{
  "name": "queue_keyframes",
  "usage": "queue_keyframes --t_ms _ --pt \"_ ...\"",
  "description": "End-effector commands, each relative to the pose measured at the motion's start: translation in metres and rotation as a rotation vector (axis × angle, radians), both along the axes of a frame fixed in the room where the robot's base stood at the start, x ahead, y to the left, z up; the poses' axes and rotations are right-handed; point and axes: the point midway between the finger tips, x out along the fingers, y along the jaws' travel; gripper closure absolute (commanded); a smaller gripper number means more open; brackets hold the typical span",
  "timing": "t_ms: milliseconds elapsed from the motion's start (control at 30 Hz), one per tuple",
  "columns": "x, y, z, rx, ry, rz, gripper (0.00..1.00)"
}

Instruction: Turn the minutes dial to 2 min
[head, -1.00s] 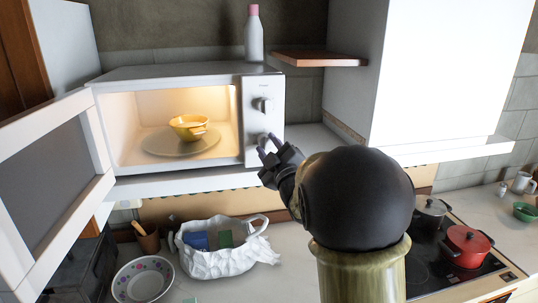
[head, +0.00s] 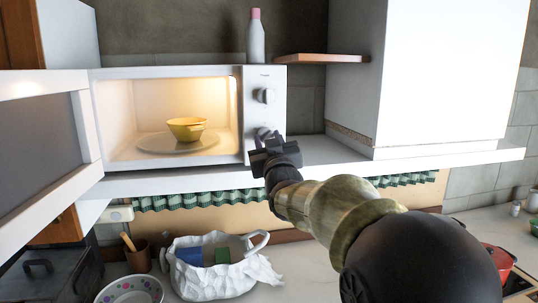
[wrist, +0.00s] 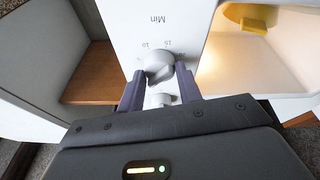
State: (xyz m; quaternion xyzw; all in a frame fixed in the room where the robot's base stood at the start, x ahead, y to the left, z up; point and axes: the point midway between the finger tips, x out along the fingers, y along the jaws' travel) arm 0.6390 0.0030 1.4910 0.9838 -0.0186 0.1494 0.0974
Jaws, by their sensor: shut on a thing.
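The microwave (head: 190,75) stands on a white shelf, its control panel on the right side of its front. The panel carries an upper dial (head: 264,95) and a lower minutes dial (wrist: 158,62). In the wrist view, the panel appears upside down, with "Min" and a few numbers such as 10 and 15 readable. My gripper (wrist: 160,76) is shut on the minutes dial, one dark finger on each side. In the head view, my gripper (head: 266,138) covers most of that dial. The dial's exact setting cannot be read.
The microwave door (head: 45,150) stands open at left. A yellow bowl (head: 186,128) sits on the lit turntable. A white bottle (head: 256,42) stands on top. Below are a white bag (head: 215,285) and a patterned bowl (head: 130,290). A red pot (head: 500,260) is at right.

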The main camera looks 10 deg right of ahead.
Motion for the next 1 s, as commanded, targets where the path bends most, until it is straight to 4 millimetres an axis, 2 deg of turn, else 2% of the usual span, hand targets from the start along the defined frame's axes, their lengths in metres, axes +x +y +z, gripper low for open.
queue_keyframes --t_ms 33,233,633,667,767,1000 --pt "0.0002 0.0006 -0.0046 0.021 0.002 0.001 0.88" --pt "0.0004 0.0005 -0.0026 0.07 0.003 0.0 0.88" --pt "0.0005 0.0004 -0.0012 0.08 0.004 -0.001 0.88" --pt "0.0005 0.0004 -0.0012 0.08 0.004 -0.001 0.63" --pt "0.0004 0.0004 -0.001 0.079 0.004 -0.001 0.44" --pt "0.0002 0.0004 -0.0003 0.079 0.002 -0.001 0.44"
